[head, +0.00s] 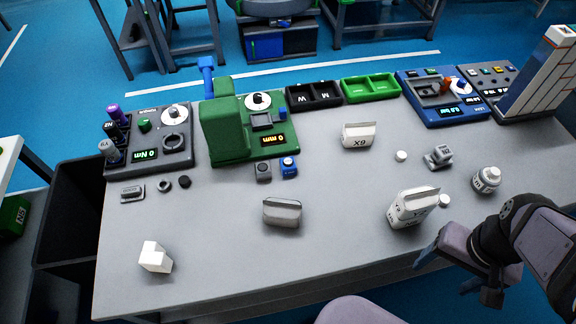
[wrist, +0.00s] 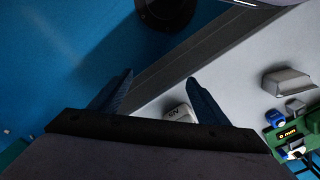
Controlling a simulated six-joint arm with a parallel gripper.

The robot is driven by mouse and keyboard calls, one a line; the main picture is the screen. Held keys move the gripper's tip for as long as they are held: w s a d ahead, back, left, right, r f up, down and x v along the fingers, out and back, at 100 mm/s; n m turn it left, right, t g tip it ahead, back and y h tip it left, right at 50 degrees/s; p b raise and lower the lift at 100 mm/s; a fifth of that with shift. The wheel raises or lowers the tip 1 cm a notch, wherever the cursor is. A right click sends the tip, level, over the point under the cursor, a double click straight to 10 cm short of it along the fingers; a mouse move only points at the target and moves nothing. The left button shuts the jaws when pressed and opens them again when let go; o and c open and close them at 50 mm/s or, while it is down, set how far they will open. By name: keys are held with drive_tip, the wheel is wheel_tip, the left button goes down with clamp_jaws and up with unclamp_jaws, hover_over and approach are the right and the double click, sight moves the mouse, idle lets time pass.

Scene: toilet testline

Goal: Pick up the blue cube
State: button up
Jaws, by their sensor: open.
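The small blue cube (head: 289,168) has a pale round mark on it and stands on the grey table in front of the green machine. A grey cube (head: 263,171) of similar size stands close to its left. The blue cube also shows small at the right of the wrist view (wrist: 275,117). My gripper (head: 442,277) is at the table's front right edge, well away from the blue cube. In the wrist view its two dark blue fingers (wrist: 160,77) are spread apart with nothing between their tips.
The green machine (head: 225,130) rises behind the cubes. A grey block (head: 282,213) lies in front of them. The front middle of the table is clear.

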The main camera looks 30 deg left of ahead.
drive_tip(key=w+a+r+n+t+y+b, duration=0.35)
drive_tip(key=w+a+t, duration=0.25)
drive_tip(key=w+a, duration=1.25)
drive_tip(key=w+a+r+t+y+b, duration=0.1)
drive_tip(key=w+a+r+t, duration=0.15)
drive_tip(key=a, duration=0.75)
drive_tip(key=w+a+r+t+y+b, duration=0.2)
drive_tip(key=a+r+t, duration=0.1)
drive_tip(key=a, duration=0.8)
drive_tip(key=s+a+f+m+t+h+b, duration=0.2)
drive_tip(key=s+a, duration=0.2)
drive_tip(key=a, duration=0.2)
drive_tip(key=s+a+f+m+h+b, duration=0.15)
drive_tip(key=s+f+h, duration=0.4)
drive_tip(key=s, duration=0.55)
drive_tip(key=y, duration=0.1)
approach(287, 162)
drive_tip(key=w, duration=0.3)
drive_tip(key=shift+f+t, duration=0.15)
drive_tip(key=shift+t, duration=0.1)
drive_tip(key=shift+f, duration=0.4)
drive_tip(key=shift+f+p+x, duration=0.2)
drive_tip(key=shift+p+x, duration=0.7)
drive_tip(key=shift+x, duration=2.75)
